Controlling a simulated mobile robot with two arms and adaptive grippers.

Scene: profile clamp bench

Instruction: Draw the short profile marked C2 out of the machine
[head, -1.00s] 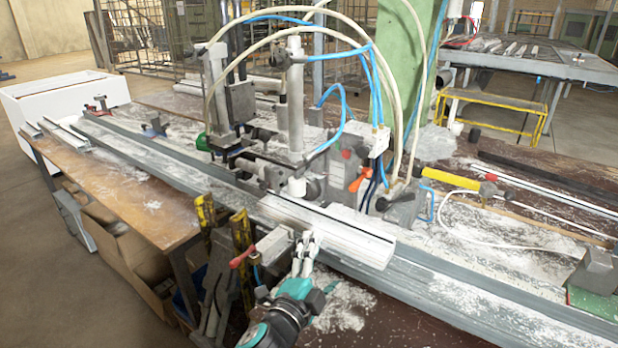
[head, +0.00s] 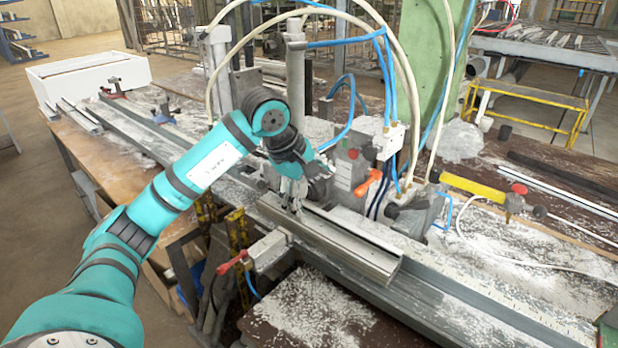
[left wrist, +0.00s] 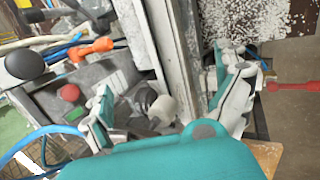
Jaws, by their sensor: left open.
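The short grey profile (head: 345,243) lies lengthwise on the machine bed, its left end close to the clamp unit. No C2 mark is readable. My left gripper (head: 297,196) is over the left part of this profile, pointing down. In the left wrist view, the open left gripper (left wrist: 170,105) has one finger on each side of the profile (left wrist: 158,40). I cannot tell whether either finger touches it. The machine's clamp unit (head: 352,170) stands right behind the gripper. My right gripper is not in view.
A red-handled clamp (head: 268,252) sits at the near edge below the profile. Hoses (head: 388,80) arch over the machine. An orange lever (head: 368,183) is close to the gripper. A yellow bar (head: 475,185) lies to the right. The near bench with white chips (head: 320,305) is free.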

